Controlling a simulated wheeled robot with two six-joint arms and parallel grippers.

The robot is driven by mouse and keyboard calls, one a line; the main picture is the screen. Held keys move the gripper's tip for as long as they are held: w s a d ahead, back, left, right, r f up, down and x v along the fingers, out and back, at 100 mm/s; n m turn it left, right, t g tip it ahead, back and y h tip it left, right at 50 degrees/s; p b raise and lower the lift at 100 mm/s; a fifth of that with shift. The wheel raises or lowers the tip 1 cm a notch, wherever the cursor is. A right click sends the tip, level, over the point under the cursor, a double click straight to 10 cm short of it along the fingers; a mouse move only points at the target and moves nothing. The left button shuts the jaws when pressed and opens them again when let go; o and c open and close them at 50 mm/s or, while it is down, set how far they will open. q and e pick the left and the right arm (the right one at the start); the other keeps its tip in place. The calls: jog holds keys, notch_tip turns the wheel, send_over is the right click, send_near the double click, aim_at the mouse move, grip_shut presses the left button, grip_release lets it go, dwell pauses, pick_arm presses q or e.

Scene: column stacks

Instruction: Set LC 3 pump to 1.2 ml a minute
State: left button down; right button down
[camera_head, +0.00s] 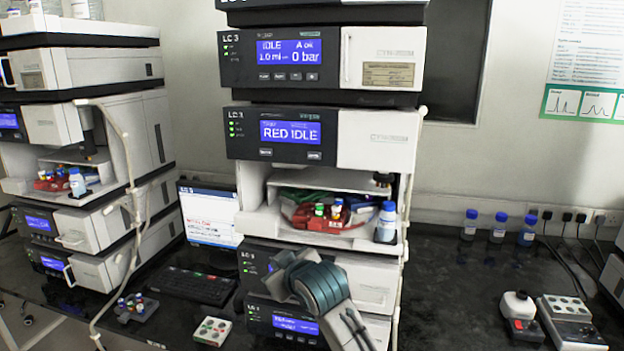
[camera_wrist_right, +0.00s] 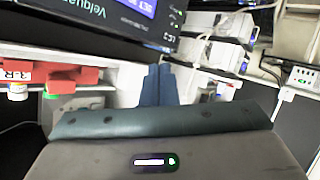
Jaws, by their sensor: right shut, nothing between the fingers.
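The LC 3 pump (camera_head: 322,60) is the upper module of the middle stack in the head view. Its blue display (camera_head: 290,50) reads IDLE, about 1.0 ml and 0 bar, though the small text is blurred. A row of several small buttons (camera_head: 288,76) sits below the display. My right gripper (camera_wrist_right: 158,84) is shut and empty, its two blue fingers together in the right wrist view. In the head view its arm is in front of the stack's lower modules, well below the pump, and the fingertips cannot be made out. My left gripper is not in view.
Below the pump is a module reading RED IDLE (camera_head: 290,131), then an open bay with a red vial rack (camera_head: 320,217) and a blue-capped bottle (camera_head: 386,222). Another stack (camera_head: 82,130) stands left. A keyboard (camera_head: 190,285) and blue-capped bottles (camera_head: 498,228) are on the black bench.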

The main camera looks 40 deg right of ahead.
aim_at(312, 81)
jog(key=s+r+t, duration=0.2)
jog(key=r, duration=1)
jog(key=s+r+n+t, duration=0.1)
jog(key=s+r+t, duration=0.1)
jog(key=r, duration=1.1)
jog(key=s+d+r+t, duration=0.1)
jog(key=s+r+t, duration=0.1)
jog(key=r, duration=1)
jog(key=shift+s+r+t+h, duration=0.3)
jog(key=shift+r+t+h, duration=0.1)
jog(key=shift+t, duration=0.5)
jog(key=shift+d, duration=0.1)
jog(key=shift+w+d+b, duration=0.85)
jog(key=shift+w+d, duration=0.6)
jog(key=shift+d, duration=0.25)
jog(key=shift+w+d+b, duration=0.8)
jog(key=shift+w+d, duration=0.6)
jog(key=shift+d, duration=0.3)
